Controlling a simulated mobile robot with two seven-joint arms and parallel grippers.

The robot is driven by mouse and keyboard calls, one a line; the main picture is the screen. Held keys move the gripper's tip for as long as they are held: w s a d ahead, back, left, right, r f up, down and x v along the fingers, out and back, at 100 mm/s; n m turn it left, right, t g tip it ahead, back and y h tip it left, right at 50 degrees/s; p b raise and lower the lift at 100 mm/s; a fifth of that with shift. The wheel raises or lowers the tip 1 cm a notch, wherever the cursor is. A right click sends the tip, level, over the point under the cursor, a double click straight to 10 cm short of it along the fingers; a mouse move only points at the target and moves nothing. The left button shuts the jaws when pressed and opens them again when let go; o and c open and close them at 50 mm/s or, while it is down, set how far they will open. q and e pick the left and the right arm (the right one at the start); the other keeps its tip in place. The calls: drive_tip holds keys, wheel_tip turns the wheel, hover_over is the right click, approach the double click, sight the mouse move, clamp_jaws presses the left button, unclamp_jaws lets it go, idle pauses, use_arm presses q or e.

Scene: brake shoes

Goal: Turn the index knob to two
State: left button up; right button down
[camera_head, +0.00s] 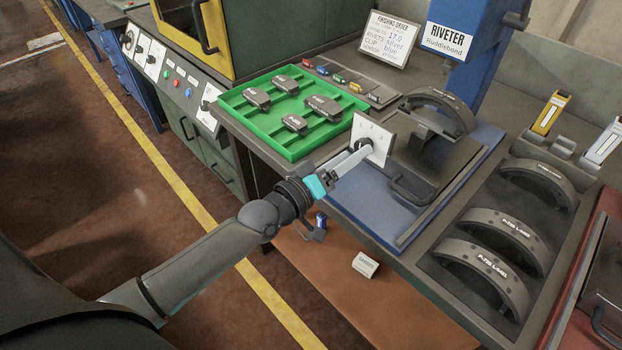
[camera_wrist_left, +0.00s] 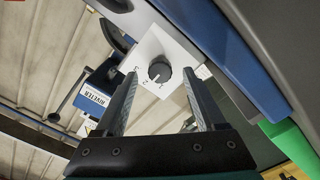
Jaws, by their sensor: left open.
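The index knob (camera_wrist_left: 159,71) is a dark round knob on a white square plate (camera_head: 374,133) at the front of the riveter station. In the left wrist view the plate (camera_wrist_left: 176,50) carries small number marks beside the knob, too small to read surely. In the wrist view the fingertips (camera_wrist_left: 160,82) stand on either side of the knob; contact is not clear. My right gripper is out of view.
A green tray (camera_head: 248,118) with several brake pads lies left of the plate. A brake shoe (camera_head: 440,103) rests on the riveter fixture behind it. More shoes (camera_head: 490,265) lie in a dark tray at right. The blue riveter (camera_head: 480,40) rises behind.

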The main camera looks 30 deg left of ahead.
use_arm(q)
drive_tip(key=p+v, duration=0.1)
drive_tip(key=v, duration=1.1)
drive_tip(key=shift+s+p, duration=0.3)
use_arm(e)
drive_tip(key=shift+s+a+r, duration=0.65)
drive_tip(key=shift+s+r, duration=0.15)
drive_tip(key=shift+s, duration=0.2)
use_arm(q)
drive_tip(key=shift+a, duration=0.1)
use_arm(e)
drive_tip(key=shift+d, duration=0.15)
